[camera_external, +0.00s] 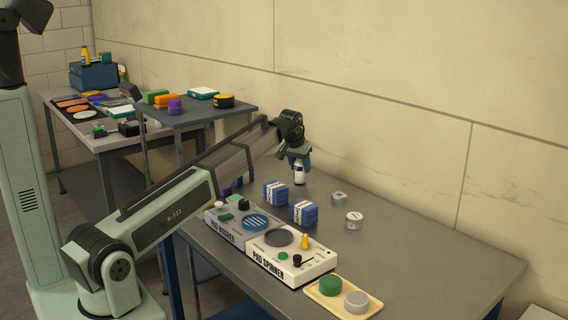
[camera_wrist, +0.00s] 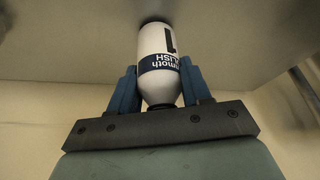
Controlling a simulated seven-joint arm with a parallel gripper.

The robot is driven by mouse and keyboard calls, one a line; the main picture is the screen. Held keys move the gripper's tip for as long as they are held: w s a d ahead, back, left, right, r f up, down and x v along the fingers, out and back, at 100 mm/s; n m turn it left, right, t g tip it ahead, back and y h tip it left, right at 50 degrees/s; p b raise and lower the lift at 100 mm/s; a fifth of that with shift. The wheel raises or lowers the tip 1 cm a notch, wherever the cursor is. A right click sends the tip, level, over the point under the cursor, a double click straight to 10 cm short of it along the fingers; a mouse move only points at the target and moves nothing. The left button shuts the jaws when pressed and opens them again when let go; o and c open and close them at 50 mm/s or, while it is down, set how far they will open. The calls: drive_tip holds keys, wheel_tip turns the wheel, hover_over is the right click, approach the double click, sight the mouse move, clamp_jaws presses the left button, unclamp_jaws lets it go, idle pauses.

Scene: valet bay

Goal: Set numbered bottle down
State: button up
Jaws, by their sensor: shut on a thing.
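My gripper (camera_external: 299,160) points down over the far left part of the grey bench (camera_external: 420,250). It is shut on a small white bottle (camera_external: 299,174) with a dark band. In the wrist view the blue fingers of my gripper (camera_wrist: 160,84) hold the bottle (camera_wrist: 157,42) from both sides. A large "1" and a dark blue label ending in "LISH" show on it. The bottle is close to the bench surface; I cannot tell whether it touches.
Two blue boxes (camera_external: 276,193) (camera_external: 303,211) stand in front of the bottle. Two small tins (camera_external: 339,198) (camera_external: 354,220) are to its right. The pad washer (camera_external: 222,229), pad spinner (camera_external: 318,265) and a cream tray (camera_external: 334,311) line the front edge. The bench's right part is clear.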

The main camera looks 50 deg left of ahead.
drive_tip(key=shift+f, duration=0.15)
drive_tip(key=o, duration=1.2)
drive_tip(key=shift+c, duration=0.2)
drive_tip(key=v, duration=1.2)
